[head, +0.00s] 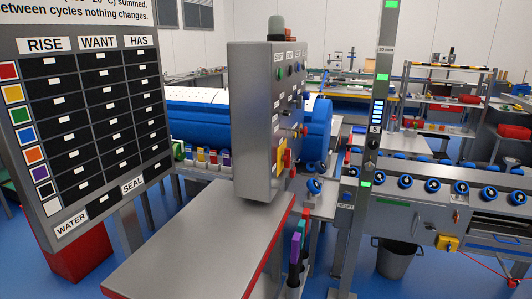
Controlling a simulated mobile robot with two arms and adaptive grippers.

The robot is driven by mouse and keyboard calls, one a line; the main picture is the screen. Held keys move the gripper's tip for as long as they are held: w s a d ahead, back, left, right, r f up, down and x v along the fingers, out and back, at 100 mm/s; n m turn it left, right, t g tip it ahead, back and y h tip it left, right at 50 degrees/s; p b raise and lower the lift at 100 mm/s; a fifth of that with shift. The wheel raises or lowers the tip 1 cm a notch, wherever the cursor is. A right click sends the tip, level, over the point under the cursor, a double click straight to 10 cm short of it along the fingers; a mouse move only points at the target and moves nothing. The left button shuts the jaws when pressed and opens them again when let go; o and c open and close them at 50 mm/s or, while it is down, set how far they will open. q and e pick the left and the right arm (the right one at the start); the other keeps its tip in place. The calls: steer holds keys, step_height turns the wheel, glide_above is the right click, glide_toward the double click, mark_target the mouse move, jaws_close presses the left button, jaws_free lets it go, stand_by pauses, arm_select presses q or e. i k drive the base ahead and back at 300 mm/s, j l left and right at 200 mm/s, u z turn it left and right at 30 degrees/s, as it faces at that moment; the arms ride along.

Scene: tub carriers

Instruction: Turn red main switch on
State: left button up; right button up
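A grey control cabinet (256,125) stands in the middle of the head view, turned so its front panel is seen at a steep angle. Low on that panel is a yellow plate with a red switch (286,158) on it. The angle is too steep to tell the switch's position. Above it the panel carries several small knobs and buttons, among them a green one (279,73). Neither of my grippers is in view.
A grey table with a red edge (200,240) lies in front of the cabinet, its top clear. A board (90,105) stands at the left. A grey post (373,150) stands right of the cabinet, before a bench (390,222) with blue knobs. A bucket (396,257) is on the floor.

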mark_target(286, 157)
steer(key=i+l+u, duration=0.2)
steer(key=u, duration=0.2)
steer(key=i+l+u, duration=0.1)
steer(key=l+u, duration=0.35)
steer(key=i+l+u, duration=0.1)
steer(key=l+u, duration=0.3)
steer(key=j, duration=0.1)
